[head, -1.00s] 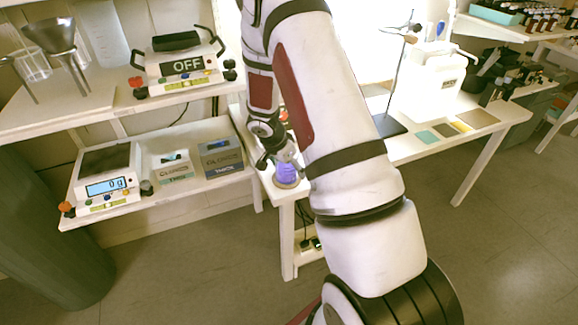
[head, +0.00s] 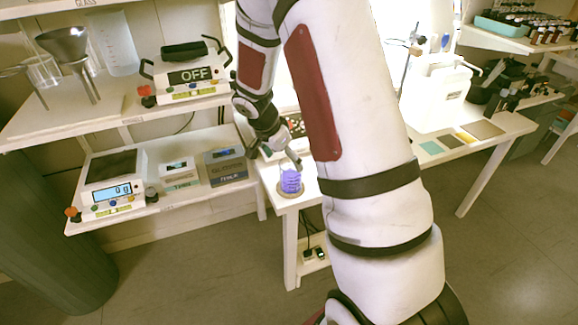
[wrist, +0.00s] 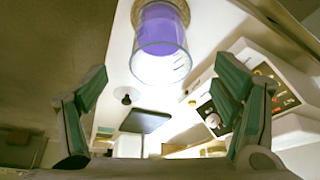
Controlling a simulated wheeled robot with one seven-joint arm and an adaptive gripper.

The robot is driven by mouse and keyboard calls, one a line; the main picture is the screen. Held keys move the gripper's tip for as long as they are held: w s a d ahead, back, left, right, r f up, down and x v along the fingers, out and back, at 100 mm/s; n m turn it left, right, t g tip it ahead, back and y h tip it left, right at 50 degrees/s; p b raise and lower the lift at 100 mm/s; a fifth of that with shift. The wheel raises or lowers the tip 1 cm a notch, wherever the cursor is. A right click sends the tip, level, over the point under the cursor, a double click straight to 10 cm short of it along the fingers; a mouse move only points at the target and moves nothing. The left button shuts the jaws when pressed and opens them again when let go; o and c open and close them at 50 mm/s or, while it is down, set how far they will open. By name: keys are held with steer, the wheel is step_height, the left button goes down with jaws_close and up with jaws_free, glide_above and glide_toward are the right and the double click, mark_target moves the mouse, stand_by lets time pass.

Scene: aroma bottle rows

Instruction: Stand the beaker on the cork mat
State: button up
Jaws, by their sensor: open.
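The beaker (head: 291,181), clear glass with purple liquid, stands upright on the round cork mat (head: 280,193) near the front corner of the white table. In the wrist view the beaker (wrist: 160,32) is at the top centre, with a strip of the cork mat (wrist: 184,8) showing around its base. My gripper (wrist: 163,76) is open and empty, its green-padded fingers spread wide. The beaker lies beyond the fingertips, apart from them. In the head view my gripper (head: 293,158) is just above and behind the beaker.
A white device with knobs (wrist: 255,95) stands close to the right finger in the wrist view. On the left, shelves hold a scale (head: 112,185), boxes and a funnel (head: 70,50). Coloured sample squares (head: 450,140) lie on the bench at right.

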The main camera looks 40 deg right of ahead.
steer(key=s+a+r+n+t+y, duration=0.1)
steer(key=s+a+r+n, duration=0.2)
steer(key=s+a+r, duration=0.45)
steer(key=s+a+r+n, duration=0.2)
steer(key=s+r+n, duration=0.2)
steer(key=r, duration=0.6)
steer(key=s+a+r+n+y, duration=0.1)
steer(key=s+a+n, duration=0.3)
steer(key=s, duration=0.4)
steer(key=s+a+r+n+t+y, duration=0.1)
steer(key=s+a+r+n+y, duration=0.1)
steer(key=s+a+n, duration=0.3)
steer(key=shift+s+a+r+y, duration=0.3)
steer(key=shift+s+a+r, duration=0.3)
steer(key=shift+s, duration=1.6)
steer(key=shift+d+r, duration=0.1)
